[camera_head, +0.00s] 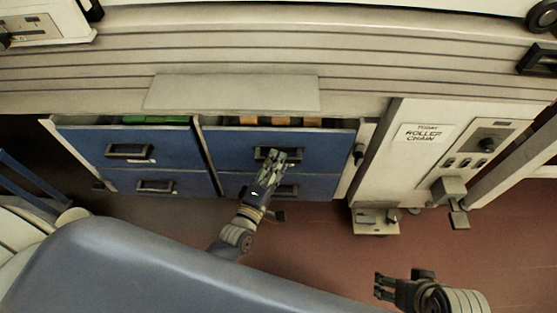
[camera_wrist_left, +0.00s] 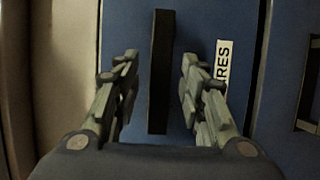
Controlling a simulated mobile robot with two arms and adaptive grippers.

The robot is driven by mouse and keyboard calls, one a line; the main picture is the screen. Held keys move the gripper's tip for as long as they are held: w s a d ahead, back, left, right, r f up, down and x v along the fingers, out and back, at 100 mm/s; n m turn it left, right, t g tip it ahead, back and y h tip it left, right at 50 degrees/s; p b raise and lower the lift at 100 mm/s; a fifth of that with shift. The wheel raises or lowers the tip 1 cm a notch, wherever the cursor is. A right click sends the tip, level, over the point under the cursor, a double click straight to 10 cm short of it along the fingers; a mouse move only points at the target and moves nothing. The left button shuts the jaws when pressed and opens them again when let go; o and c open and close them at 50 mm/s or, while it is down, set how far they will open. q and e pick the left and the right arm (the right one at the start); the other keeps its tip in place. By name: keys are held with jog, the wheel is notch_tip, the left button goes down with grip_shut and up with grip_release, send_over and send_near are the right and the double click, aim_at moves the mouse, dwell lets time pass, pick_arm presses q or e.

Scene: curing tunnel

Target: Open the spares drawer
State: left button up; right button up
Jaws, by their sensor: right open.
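The spares drawer (camera_head: 325,147) is the blue upper right drawer front, with orange items showing behind its top edge. A label ending in "RES" (camera_wrist_left: 222,62) shows on it in the left wrist view. Its dark handle (camera_head: 262,153) also shows in the left wrist view (camera_wrist_left: 160,70), upright between the fingers. My left gripper (camera_head: 279,156) is at this handle, its fingers open on either side with gaps visible. Whether the fingertips reach past the bar is unclear. My right gripper (camera_head: 381,286) is open and empty, low at the right, away from the drawers.
The upper left drawer (camera_head: 85,145) shows green items behind its top edge. Lower drawers (camera_head: 180,186) sit beneath. A control cabinet labelled "roller chain" (camera_head: 385,150) stands to the right. The reddish floor (camera_head: 320,245) in front is clear.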

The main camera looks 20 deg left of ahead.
pick_arm(q)
jog(key=shift+w+d, duration=0.15)
jog(key=shift+w, duration=0.9)
grip_shut()
jog(key=shift+s+f, duration=0.1)
jog(key=shift+s, duration=0.05)
